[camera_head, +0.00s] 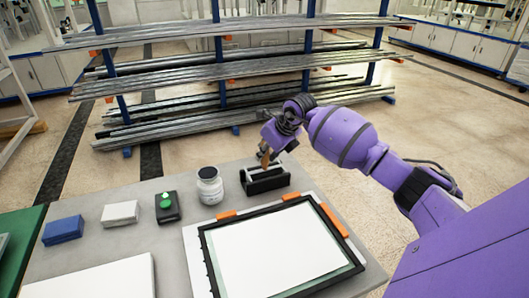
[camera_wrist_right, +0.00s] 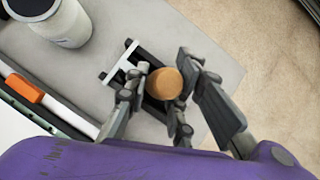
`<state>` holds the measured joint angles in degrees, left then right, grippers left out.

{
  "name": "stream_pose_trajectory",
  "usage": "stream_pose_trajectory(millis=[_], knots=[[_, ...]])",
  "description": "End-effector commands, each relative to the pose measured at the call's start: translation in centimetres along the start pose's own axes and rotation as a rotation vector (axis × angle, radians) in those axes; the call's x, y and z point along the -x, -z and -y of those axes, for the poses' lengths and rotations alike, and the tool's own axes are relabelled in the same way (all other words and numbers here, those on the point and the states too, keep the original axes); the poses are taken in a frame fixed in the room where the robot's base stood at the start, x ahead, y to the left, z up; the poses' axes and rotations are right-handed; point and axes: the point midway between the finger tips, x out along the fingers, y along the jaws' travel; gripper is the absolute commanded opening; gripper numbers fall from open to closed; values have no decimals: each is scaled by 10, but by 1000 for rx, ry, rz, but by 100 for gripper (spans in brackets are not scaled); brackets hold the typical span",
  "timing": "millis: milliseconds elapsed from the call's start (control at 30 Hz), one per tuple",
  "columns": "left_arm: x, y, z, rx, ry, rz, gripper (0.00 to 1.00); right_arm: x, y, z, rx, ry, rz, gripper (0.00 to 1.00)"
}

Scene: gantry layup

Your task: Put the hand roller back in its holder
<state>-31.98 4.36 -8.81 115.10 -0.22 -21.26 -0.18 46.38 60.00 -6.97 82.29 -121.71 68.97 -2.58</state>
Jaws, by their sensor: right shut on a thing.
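The hand roller's wooden handle (camera_wrist_right: 165,83) points up toward the camera between the fingers of my right gripper (camera_wrist_right: 168,95) in the right wrist view. In the head view the handle (camera_head: 265,157) shows just under my right gripper (camera_head: 268,148), which is shut on it. The black holder (camera_head: 266,185) stands on the table directly below. In the wrist view part of the holder (camera_wrist_right: 152,104) shows behind the handle and fingers. The roller end is mostly hidden, so I cannot tell whether it rests in the holder. My left gripper is out of view.
A white jar (camera_head: 209,187) stands close left of the holder. A black box with a green button (camera_head: 167,206), a white block (camera_head: 120,213) and a blue block (camera_head: 63,229) lie further left. A black-framed board (camera_head: 275,252) with orange clips lies in front. A rack of metal bars stands behind.

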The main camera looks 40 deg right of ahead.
Motion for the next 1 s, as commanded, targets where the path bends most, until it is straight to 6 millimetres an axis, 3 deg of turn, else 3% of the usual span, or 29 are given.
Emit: stream_pose_trajectory(millis=[467, 500, 667, 1000], knots=[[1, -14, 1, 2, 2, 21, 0, -7, 4, 0, 0, 0, 2, 0], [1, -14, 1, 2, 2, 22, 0, -7, 4, 0, 0, 0, 2, 23], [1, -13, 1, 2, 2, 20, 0, -7, 4, 0, 0, 0, 2, 44], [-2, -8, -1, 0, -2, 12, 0, -6, 6, 0, 0, 1, -2, 44]])
